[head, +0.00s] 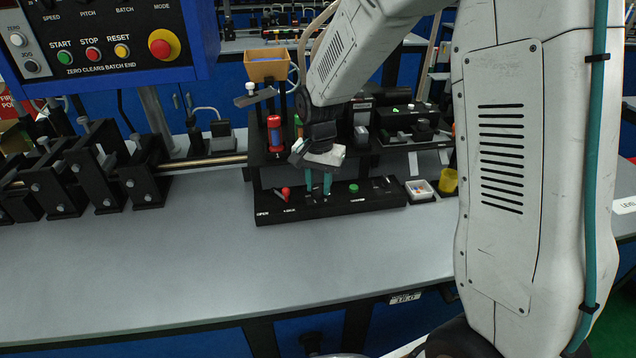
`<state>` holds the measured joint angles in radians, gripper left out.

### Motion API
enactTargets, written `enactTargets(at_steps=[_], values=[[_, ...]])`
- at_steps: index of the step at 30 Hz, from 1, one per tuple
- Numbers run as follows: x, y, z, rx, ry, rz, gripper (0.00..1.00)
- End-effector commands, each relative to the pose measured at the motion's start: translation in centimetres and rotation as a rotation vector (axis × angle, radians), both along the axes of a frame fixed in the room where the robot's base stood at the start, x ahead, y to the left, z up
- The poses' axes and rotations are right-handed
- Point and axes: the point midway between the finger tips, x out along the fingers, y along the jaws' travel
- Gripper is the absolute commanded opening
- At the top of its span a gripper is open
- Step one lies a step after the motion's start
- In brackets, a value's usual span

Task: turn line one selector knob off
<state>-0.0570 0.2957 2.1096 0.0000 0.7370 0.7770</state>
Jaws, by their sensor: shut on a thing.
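My gripper (318,187) points down at the low black panel (330,207) in the middle of the bench. Its two teal fingers reach the panel between a red-topped control (286,193) on the left and a green knob (353,187) on the right. The fingers are shut on a small selector knob, which is mostly hidden by them. I cannot read the knob's pointer or its label. White lettering on the panel's left front reads OPEN.
A red cylinder (274,134) stands on the black rack behind the gripper. A control box (105,45) overhangs at upper left. The bench front (200,270) is clear.

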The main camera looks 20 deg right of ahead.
Motion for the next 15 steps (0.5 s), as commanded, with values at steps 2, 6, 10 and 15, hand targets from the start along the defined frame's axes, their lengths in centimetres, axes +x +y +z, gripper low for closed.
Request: enactTargets(at_steps=[2, 6, 10, 15], values=[[0.15, 0.0, 0.12, 0.0, -0.004, -0.057, 0.06], [0.15, 0.0, 0.12, 0.001, -0.005, -0.145, 0.06], [0.16, 0.0, 0.12, 0.001, -0.005, -0.206, 0.06], [0.16, 0.0, 0.13, 0.001, -0.005, -0.254, 0.06]])
